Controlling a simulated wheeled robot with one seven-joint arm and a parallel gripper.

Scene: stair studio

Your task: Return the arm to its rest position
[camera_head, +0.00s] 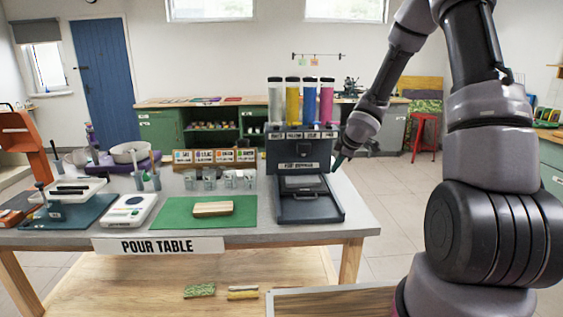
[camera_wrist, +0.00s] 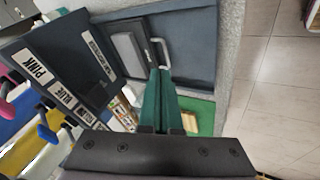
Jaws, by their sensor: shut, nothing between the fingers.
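My gripper (camera_head: 338,163) is at the right side of the dark dispenser (camera_head: 298,149), above the right end of the pour table. In the wrist view my gripper (camera_wrist: 160,73) shows two green fingers lying together, shut with nothing between them. Past the fingertips is the dispenser's base tray (camera_wrist: 190,42) with a grey platform and a pale handle; I cannot tell whether the fingertips touch it. My arm reaches down from the upper right of the head view.
The pour table (camera_head: 255,235) holds a green mat (camera_head: 180,222) with a wooden block (camera_head: 212,209), a white scale (camera_head: 128,210) and several clear cups (camera_head: 209,178). The dispenser carries upright coloured tubes (camera_head: 292,100). The floor right of the table (camera_head: 395,200) is clear.

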